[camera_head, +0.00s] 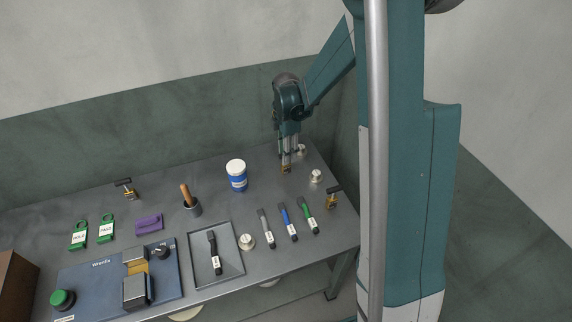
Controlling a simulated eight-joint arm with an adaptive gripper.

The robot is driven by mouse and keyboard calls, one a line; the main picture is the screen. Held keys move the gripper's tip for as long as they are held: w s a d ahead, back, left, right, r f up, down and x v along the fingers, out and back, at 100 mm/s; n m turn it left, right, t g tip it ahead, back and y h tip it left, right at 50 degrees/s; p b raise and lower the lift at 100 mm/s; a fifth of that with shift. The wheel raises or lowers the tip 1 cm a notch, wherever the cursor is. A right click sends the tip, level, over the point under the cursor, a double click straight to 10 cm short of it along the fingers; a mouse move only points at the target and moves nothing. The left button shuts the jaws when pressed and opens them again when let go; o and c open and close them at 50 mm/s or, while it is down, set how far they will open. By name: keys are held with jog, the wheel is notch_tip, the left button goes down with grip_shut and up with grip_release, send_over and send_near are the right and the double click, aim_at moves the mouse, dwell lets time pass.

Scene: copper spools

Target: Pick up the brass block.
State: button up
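A small brown-gold block (286,169) shows at the lower end of my gripper (290,160), near the back right of the grey table; it may be the brass block. The gripper points down with its slim fingers close over the block. At this size I cannot tell whether the fingers are closed on it or only around it, or whether it touches the table. Other brass-coloured pieces are a black-handled one (332,201) at the right edge, a similar one (128,190) at the left, and a yellowish part (137,267) in the blue fixture.
A blue jar with a white lid (237,176) stands left of the gripper. Silver knobbed weights (316,176) are nearby, one close behind the gripper. Several marker-like tools (287,222) and a grey tray (230,268) lie in front. Bare table separates the jar from the tools.

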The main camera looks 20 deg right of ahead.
aim_at(286, 166)
jog(key=shift+f, duration=1.3)
jog(key=shift+s+a+f+b, duration=0.1)
jog(key=shift+f+b, duration=0.85)
jog(key=shift+f, duration=1.65)
jog(key=shift+c, duration=0.2)
grip_shut()
